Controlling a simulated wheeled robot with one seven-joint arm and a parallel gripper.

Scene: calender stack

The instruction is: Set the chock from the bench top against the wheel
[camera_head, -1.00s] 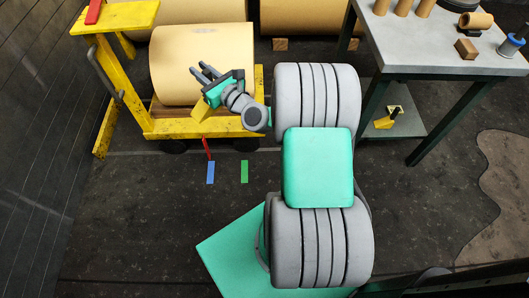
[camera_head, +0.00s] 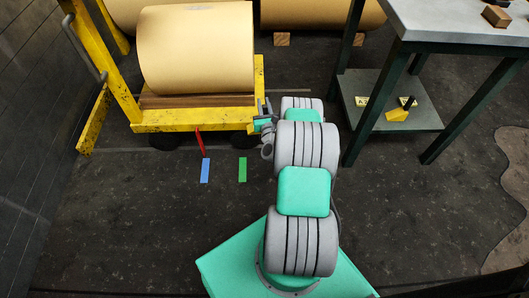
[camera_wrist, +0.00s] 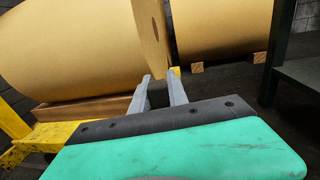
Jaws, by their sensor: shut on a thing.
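My gripper (camera_head: 264,108) is beside the right front corner of the yellow cart (camera_head: 195,120), above the floor. In the wrist view my gripper (camera_wrist: 158,85) has its two grey fingers around a small dark thing (camera_wrist: 157,95). It is mostly hidden, and I cannot tell if it is the chock. The cart's left front wheel (camera_head: 165,142) is dark and low under the deck. Its right front wheel (camera_head: 253,132) is partly in view, just left of and below my gripper. A yellow wedge with a black handle (camera_head: 397,115) sits on the bench's lower shelf.
The cart carries a large tan roll (camera_head: 197,50). The bench (camera_head: 450,25) stands at right with a wooden block (camera_head: 495,15) on top. A red bar (camera_head: 200,142) hangs at the cart's front, above blue (camera_head: 205,170) and green (camera_head: 242,169) floor strips. Floor in front is clear.

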